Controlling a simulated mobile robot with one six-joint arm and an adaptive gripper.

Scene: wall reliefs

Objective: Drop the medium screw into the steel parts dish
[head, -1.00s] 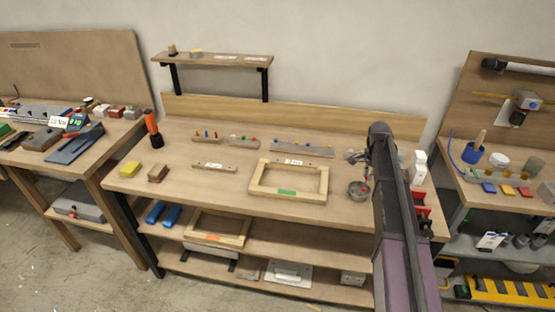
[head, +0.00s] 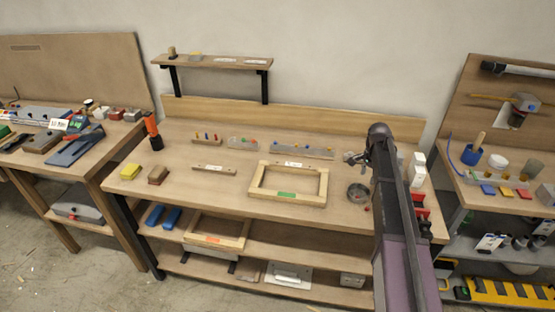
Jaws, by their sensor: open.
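The steel parts dish (head: 358,192), a small round grey bowl, stands on the middle workbench, right of the wooden frame. I see nothing clearly inside it, but it is small in the picture. A small red piece (head: 367,209), possibly the head of the medium screw, shows just outside the dish's front right rim, apparently on the bench top. Its shape is too small to tell. My gripper (head: 352,158) is open and empty, above and behind the dish, not touching it. My arm covers the bench to the right of the dish.
A wooden frame (head: 289,184) lies left of the dish. Behind are a long grey block with pegs (head: 303,150), a clear holder (head: 243,143) and a rack with coloured pegs (head: 207,139). White bottles (head: 417,170) and red items (head: 418,200) stand right of my arm.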

